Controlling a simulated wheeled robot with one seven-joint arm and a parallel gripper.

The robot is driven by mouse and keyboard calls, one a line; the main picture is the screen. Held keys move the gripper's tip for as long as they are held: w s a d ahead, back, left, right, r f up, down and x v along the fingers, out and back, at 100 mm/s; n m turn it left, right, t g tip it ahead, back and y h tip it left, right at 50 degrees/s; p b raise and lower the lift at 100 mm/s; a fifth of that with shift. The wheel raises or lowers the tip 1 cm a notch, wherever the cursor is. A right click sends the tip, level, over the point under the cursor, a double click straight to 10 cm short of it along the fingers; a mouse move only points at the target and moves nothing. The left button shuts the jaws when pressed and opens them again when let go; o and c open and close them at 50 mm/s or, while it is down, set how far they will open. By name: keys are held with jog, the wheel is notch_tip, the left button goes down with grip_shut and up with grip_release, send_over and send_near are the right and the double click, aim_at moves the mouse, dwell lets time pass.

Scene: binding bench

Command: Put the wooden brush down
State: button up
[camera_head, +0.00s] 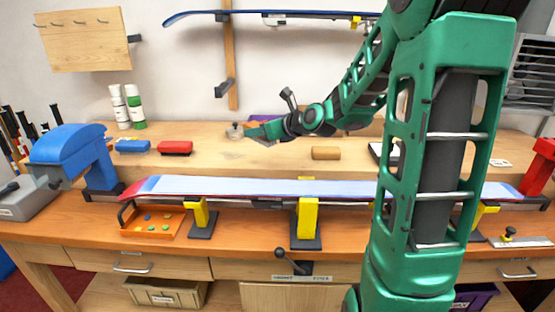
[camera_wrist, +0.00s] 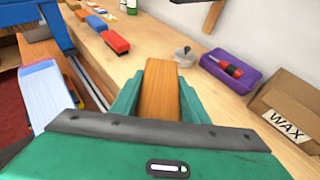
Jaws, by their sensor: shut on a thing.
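My gripper (camera_wrist: 159,98) is shut on the wooden brush (camera_wrist: 160,85), a plain brown block between the two green fingers in the wrist view. In the head view my gripper (camera_head: 262,134) is over the raised back part of the bench, behind the ski. The brush is hard to make out there, and I cannot tell whether it touches the wood. The light wooden bench top (camera_wrist: 140,45) shows around and beyond the brush in the wrist view.
A grey pot (camera_wrist: 184,55) and a purple tray (camera_wrist: 231,72) with a red-handled tool are close by. A WAX box (camera_wrist: 290,108) stands right. A red brush (camera_wrist: 116,42) and blue brush (camera_head: 133,146) lie left, a tan block (camera_head: 325,153) right. A ski (camera_head: 240,188) lies in front.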

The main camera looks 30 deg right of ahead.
send_over(277, 155)
notch_tip(277, 155, down, 7)
jog(key=shift+s+a, duration=0.1)
jog(key=shift+f, duration=2)
jog(key=shift+f, duration=0.1)
jog(key=o, duration=1.1)
